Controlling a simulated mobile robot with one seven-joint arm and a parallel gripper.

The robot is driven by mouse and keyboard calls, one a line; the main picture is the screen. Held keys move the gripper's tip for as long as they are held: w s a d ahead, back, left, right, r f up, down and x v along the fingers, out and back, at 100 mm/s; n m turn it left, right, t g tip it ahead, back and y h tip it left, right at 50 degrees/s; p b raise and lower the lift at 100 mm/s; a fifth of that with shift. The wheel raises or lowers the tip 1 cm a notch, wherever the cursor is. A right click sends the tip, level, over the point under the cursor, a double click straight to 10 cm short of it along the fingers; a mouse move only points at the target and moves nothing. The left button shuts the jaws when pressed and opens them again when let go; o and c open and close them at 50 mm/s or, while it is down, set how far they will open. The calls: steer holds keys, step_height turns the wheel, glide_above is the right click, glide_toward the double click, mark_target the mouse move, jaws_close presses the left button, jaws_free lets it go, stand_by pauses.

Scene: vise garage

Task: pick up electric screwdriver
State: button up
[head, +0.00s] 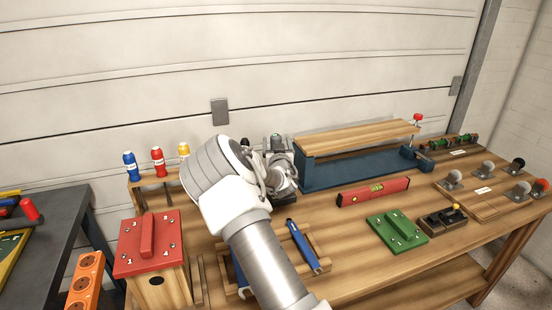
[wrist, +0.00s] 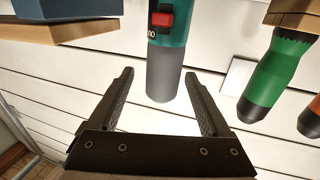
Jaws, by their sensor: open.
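The electric screwdriver, a teal body with a red switch and a grey round end (wrist: 165,80), stands out between and beyond the fingers in the wrist view; its upper part is cut off by the frame edge. In the head view a small dark teal top (head: 276,139), which seems to be the same tool, shows behind my wrist; the rest is hidden. My gripper (wrist: 157,78) is open, with one finger on each side of the tool's grey end in the picture. I cannot tell how deep the tool lies between them, and no contact shows.
A blue vise (head: 350,168) with a wooden board (head: 355,138) stands just right of my wrist. Screwdrivers with blue (head: 130,164), red and yellow handles stand in a rack to the left. A green handle (wrist: 280,68) shows beside the gripper. A red level (head: 373,191) lies farther right.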

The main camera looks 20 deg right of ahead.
steer(key=shift+x, duration=1.9)
steer(key=shift+a+f, duration=0.1)
steer(key=shift+f, duration=0.05)
jaws_close()
